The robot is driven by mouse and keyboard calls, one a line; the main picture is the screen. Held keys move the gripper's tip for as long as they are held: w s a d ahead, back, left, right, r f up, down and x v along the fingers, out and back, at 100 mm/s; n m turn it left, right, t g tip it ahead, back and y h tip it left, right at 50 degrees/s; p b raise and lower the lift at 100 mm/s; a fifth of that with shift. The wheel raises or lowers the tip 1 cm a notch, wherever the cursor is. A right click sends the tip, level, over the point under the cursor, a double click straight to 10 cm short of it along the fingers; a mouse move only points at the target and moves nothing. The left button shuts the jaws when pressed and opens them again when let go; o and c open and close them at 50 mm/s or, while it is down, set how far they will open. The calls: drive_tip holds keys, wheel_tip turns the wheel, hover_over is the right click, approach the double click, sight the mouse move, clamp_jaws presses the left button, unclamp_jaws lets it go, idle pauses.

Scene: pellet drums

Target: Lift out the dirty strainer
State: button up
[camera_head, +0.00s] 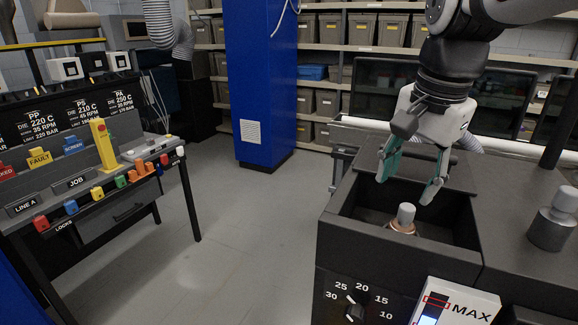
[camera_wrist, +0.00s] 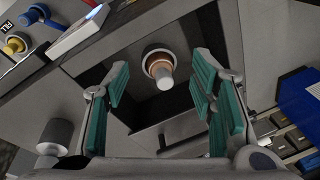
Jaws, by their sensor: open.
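A strainer (camera_head: 403,219) with a grey knob on top and a copper-brown collar sits upright inside the open dark well of the machine (camera_head: 345,243). In the wrist view the strainer (camera_wrist: 160,70) shows its pale knob and brown collar within a light ring, near the top middle. My gripper (camera_head: 411,185) is above the well, its green-padded fingers spread apart and pointing down. In the wrist view my gripper (camera_wrist: 165,95) has one finger on each side of the strainer, apart from it and empty. The strainer's lower part is hidden in the well.
A grey knobbed cylinder (camera_head: 552,220) stands on the machine top to the right. A dial (camera_head: 356,307) and a MAX gauge (camera_head: 455,304) are on the front. A labelled board (camera_head: 95,185) stands left, with clear floor between.

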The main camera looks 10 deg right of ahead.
sight(408, 207)
drive_tip(key=w+d+m+g+p, duration=0.2)
drive_tip(key=w+d+m, duration=0.55)
drive_tip(key=m, duration=0.25)
drive_tip(key=f+p, duration=0.1)
drive_tip(key=f, duration=0.6)
drive_tip(key=f+p, duration=0.1)
drive_tip(key=f, duration=0.6)
drive_tip(key=shift+w+a+p, duration=0.1)
drive_tip(key=shift+a+p, duration=0.1)
drive_tip(key=shift+p, duration=0.1)
drive_tip(key=shift+c, duration=0.6)
clamp_jaws()
